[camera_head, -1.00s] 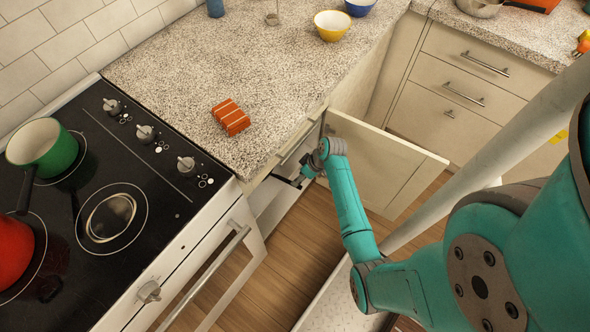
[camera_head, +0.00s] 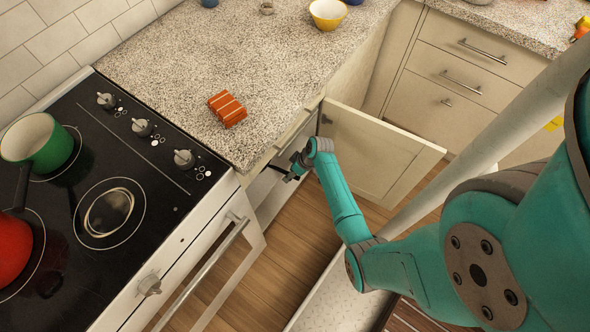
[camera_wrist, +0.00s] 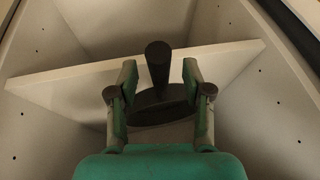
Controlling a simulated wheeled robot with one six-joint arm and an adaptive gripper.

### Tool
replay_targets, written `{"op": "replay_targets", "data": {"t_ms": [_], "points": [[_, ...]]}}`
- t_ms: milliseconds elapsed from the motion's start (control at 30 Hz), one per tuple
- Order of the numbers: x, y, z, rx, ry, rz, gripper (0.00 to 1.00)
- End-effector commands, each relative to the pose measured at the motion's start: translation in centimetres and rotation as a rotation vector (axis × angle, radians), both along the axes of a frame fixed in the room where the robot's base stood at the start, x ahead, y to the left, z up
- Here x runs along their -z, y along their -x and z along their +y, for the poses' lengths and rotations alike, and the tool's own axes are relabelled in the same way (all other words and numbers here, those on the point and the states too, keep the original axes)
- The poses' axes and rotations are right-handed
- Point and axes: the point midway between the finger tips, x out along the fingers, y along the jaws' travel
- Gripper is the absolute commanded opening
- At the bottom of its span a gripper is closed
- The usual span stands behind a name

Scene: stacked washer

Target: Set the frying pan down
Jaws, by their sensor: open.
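A dark object with an upright black handle (camera_wrist: 158,62), likely the frying pan, shows in the wrist view. Its dark lower part (camera_wrist: 158,106) sits between my fingers. Much of it is hidden by the gripper, so its full shape cannot be told. My gripper (camera_wrist: 160,78) is open, with one finger on each side of the handle and a gap visible on both sides. A pale shelf (camera_wrist: 62,86) lies around and behind the object inside a cabinet. In the head view my gripper (camera_head: 290,172) reaches into the lower cabinet, and the pan is hidden there.
The open cabinet door (camera_head: 375,158) stands right beside my arm. The cabinet's side walls (camera_wrist: 40,50) are close on both sides. A stove (camera_head: 125,240) with a green pot (camera_head: 38,147) and a red pot (camera_head: 12,250) is at left. An orange striped block (camera_head: 227,109) lies on the counter.

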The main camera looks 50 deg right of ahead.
Motion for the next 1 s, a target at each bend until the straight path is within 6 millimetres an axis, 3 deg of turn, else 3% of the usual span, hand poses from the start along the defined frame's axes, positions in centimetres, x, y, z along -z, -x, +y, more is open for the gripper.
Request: {"op": "replay_targets", "data": {"t_ms": [200,467,700,1000], "points": [[1.14,-0.43,0.28,0.000,0.000,0.001,0.50],[1.19,-0.46,0.28,0.000,0.000,0.000,0.50],[1.19,-0.45,0.28,0.000,0.000,0.000,0.00],[1.18,-0.51,0.30,0.000,0.000,0.000,0.00]]}}
